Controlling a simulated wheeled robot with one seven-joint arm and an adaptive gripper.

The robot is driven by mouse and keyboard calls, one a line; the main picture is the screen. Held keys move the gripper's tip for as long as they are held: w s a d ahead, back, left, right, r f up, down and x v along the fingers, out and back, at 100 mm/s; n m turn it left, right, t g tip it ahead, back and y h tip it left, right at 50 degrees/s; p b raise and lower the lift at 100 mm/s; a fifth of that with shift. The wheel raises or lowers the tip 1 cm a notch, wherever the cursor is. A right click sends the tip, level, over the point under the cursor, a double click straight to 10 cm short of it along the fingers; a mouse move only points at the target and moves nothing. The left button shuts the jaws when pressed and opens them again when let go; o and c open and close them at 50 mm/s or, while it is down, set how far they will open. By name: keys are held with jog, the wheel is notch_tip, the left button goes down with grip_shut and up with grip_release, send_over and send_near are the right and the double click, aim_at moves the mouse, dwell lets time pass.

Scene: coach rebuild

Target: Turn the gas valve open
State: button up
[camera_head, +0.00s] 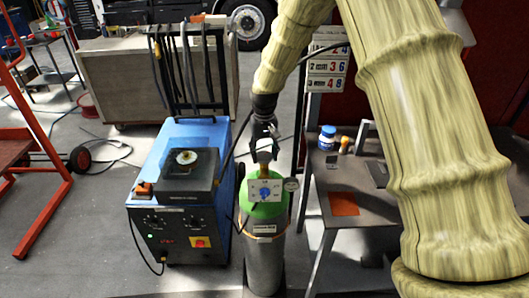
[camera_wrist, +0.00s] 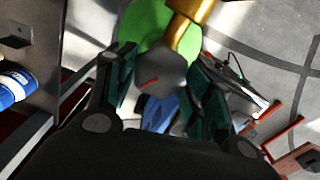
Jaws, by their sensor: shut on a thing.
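The gas cylinder (camera_head: 265,262) stands upright, grey with a green shoulder (camera_head: 268,210). A brass valve stem (camera_head: 264,157) rises from its top; it also shows in the wrist view (camera_wrist: 190,22). My gripper (camera_head: 264,143) is at the top of the stem, above the cylinder. In the wrist view the dark green fingers of my gripper (camera_wrist: 162,88) sit on either side of a grey valve knob (camera_wrist: 165,72) with a red mark, shut on it. A white panel with a blue dial (camera_head: 265,193) is on the cylinder's front. The knob is mostly hidden in the head view.
A blue welding machine (camera_head: 180,225) stands close left of the cylinder. A metal table (camera_head: 375,208) with a blue-and-white jar (camera_head: 327,137) and an orange pad (camera_head: 343,203) is close on the right.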

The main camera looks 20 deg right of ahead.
aim_at(265, 155)
jog(key=n, duration=0.6)
jog(key=shift+r, duration=0.1)
jog(key=shift+n, duration=0.4)
jog(key=o, duration=1)
notch_tip(265, 155, up, 12)
jog(key=shift+f, duration=0.1)
dwell(0.4)
jog(key=shift+d, duration=0.1)
